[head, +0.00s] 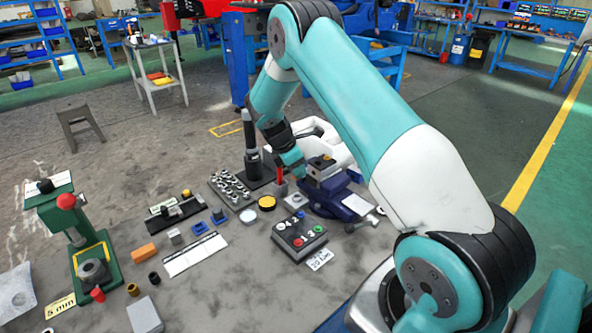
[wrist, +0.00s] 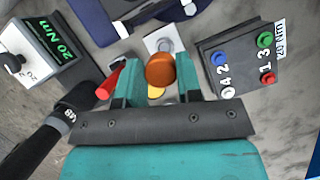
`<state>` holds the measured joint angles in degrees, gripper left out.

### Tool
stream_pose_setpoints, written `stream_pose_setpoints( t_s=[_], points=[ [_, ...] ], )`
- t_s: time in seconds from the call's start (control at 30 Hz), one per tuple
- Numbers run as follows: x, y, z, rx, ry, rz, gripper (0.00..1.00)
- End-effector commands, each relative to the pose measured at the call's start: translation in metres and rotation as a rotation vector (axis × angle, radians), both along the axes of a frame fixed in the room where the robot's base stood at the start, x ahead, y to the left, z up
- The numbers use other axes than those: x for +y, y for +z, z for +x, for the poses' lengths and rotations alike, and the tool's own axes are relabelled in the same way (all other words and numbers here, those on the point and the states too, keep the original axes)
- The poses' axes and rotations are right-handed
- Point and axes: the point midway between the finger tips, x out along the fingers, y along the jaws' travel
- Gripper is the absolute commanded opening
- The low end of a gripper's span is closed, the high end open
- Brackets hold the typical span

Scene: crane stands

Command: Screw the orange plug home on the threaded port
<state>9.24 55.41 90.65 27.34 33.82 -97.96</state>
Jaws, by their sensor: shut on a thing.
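The orange plug (wrist: 161,70) sits between the teal fingers of my gripper (wrist: 161,82) in the wrist view. The fingers are shut on its sides. A pale square plate with a grey round fitting (wrist: 165,43), which looks like the port, lies just beyond the plug; whether they touch cannot be told. The plate (head: 296,199) also shows in the head view. There my gripper (head: 292,160) is low near the bench vise, and the plug cannot be made out. The thread is too small to see.
A dark numbered box (head: 300,237) with coloured knobs stands in front of the plate. The blue vise (head: 325,198) is beside it, to the right. A red-handled tool (wrist: 109,80), a yellow disc (head: 267,203) and a black post (head: 250,140) are close by on the left.

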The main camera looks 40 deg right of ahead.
Motion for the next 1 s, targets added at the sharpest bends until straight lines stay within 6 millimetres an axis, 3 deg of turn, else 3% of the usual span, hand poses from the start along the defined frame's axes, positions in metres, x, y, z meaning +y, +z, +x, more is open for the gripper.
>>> stream_pose_setpoints(
  t_s=[0.57,1.0],
  points=[
    [0.0,0.001,0.0,0.002,-0.002,-0.001,0.14],
    [0.0,-0.045,0.0,0.002,-0.002,-0.001,0.14]
  ],
)
